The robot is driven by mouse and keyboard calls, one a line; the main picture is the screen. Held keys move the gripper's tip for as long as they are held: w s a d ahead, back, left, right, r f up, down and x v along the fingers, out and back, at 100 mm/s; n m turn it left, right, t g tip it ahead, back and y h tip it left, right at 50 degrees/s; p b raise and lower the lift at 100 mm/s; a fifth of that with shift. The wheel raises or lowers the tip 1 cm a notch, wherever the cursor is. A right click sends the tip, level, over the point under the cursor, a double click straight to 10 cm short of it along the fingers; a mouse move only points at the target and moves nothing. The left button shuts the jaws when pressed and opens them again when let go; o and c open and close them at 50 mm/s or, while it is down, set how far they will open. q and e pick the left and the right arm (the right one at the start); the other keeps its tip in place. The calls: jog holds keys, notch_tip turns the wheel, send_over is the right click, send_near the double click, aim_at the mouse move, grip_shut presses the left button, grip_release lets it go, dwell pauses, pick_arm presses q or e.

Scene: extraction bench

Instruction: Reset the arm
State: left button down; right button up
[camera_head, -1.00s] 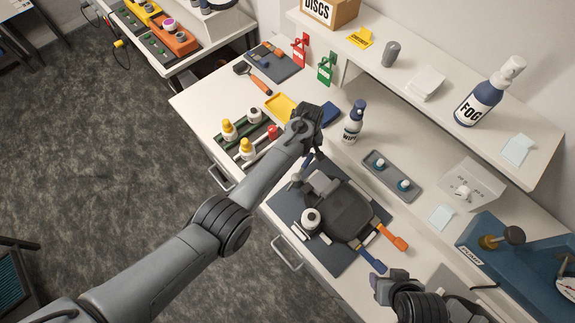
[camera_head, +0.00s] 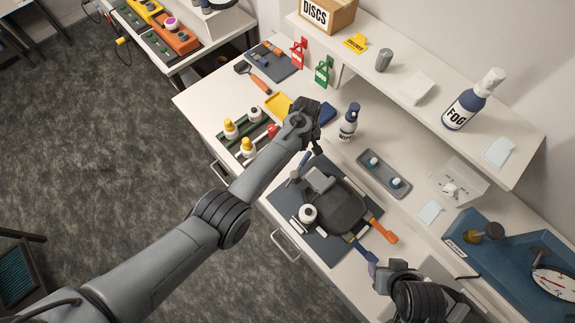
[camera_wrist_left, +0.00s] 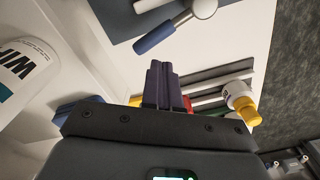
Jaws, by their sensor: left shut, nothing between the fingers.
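My left arm reaches in from the left in the head view. Its gripper (camera_head: 312,144) is above the bench, between the bottle rack and the dark mat. In the left wrist view the fingers (camera_wrist_left: 162,88) are together and empty. My right gripper (camera_head: 376,279) is low at the front right of the bench, beside the blue-handled tool; its fingers are too small and partly hidden to judge.
A dark mat (camera_head: 328,248) holds a dark device (camera_head: 342,208). A WIPE bottle (camera_head: 348,124), a grey tray (camera_head: 384,184) and a rack of yellow-capped bottles (camera_head: 231,129) stand nearby. The shelf with a FOG bottle (camera_head: 468,105) overhangs the back.

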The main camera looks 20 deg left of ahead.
pick_arm(q)
jog(key=s+a+m+t+p, duration=0.1)
jog(key=s+a+m+p, duration=0.1)
jog(key=s+a, duration=0.45)
jog(key=s+a+m+t+p, duration=0.1)
jog(key=s+a, duration=0.2)
jog(key=s, duration=0.6)
jog(key=s+a+r+m+p, duration=0.1)
jog(key=s+a+r+m, duration=0.1)
jog(key=s+r, duration=0.5)
jog(key=s+a+r+m+t+p, duration=0.1)
jog(key=s+a+r+m, duration=0.1)
jog(key=s+r, duration=0.5)
jog(key=s+a, duration=0.1)
jog(key=s, duration=0.3)
jog(key=shift+s+a+r+t+p, duration=0.2)
jog(key=shift+s+r+t+p, duration=0.05)
jog(key=shift+r+t+p, duration=0.1)
